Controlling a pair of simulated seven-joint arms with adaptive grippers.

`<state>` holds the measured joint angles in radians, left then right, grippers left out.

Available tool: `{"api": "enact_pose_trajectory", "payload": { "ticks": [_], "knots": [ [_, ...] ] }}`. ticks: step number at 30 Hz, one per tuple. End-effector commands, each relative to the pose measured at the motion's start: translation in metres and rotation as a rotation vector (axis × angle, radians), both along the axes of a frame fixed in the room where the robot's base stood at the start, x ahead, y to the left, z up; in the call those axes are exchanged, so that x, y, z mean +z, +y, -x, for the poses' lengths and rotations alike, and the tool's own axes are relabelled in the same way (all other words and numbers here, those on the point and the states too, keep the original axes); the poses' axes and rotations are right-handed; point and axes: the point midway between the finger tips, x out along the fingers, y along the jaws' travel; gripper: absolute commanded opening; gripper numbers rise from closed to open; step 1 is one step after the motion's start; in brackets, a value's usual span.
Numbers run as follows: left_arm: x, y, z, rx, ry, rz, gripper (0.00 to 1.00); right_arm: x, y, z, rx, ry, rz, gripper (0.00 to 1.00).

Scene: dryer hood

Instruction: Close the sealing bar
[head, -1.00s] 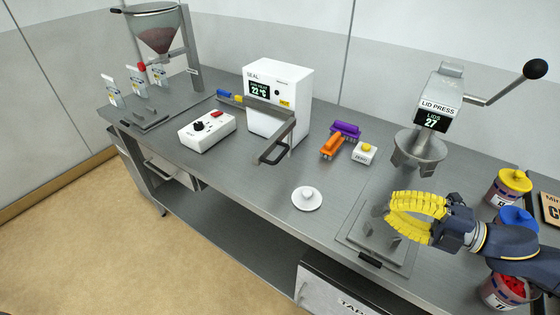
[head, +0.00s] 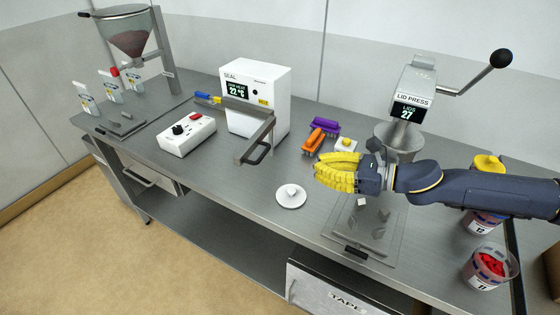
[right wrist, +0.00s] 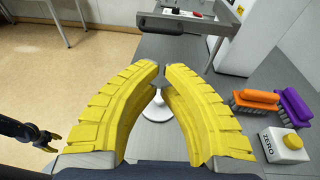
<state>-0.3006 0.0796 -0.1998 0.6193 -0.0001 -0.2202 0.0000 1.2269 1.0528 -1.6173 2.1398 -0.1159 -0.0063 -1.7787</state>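The white sealer box (head: 260,82) marked SEAL stands at the back of the bench. Its grey metal sealing bar (head: 248,105) runs along the front, and an arm with a looped handle (head: 258,152) sticks out toward the bench's front edge. The bar's metal parts also show at the top of the right wrist view (right wrist: 188,24). My right gripper (head: 322,178) is right of the handle and apart from it. In the right wrist view its yellow fingertips (right wrist: 162,68) nearly meet, with nothing held. My left gripper (right wrist: 47,140) shows small at the left there; its state is unclear.
Orange (head: 313,140) and purple (head: 324,125) brushes and a ZERO button box (head: 346,145) sit behind. A white switch box (head: 187,135) is left of the handle. The lid press (head: 412,95) stands right.

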Motion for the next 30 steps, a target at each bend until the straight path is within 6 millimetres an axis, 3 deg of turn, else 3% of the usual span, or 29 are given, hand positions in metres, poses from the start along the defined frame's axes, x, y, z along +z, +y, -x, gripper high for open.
{"api": "enact_pose_trajectory", "payload": {
  "ticks": [5,21,30],
  "knots": [
    [0.0,0.0,0.0,0.0,0.0,0.0,0.53,-0.003,0.014,-0.006,0.005,-0.008,0.004,0.0],
    [0.0,0.0,-0.001,0.0,-0.002,0.001,0.53,-0.02,0.092,-0.044,0.002,-0.004,0.002,0.0],
    [0.0,0.0,-0.001,0.0,-0.002,0.001,0.53,-0.026,0.117,-0.057,0.001,-0.006,0.003,0.0]
  ]
}}
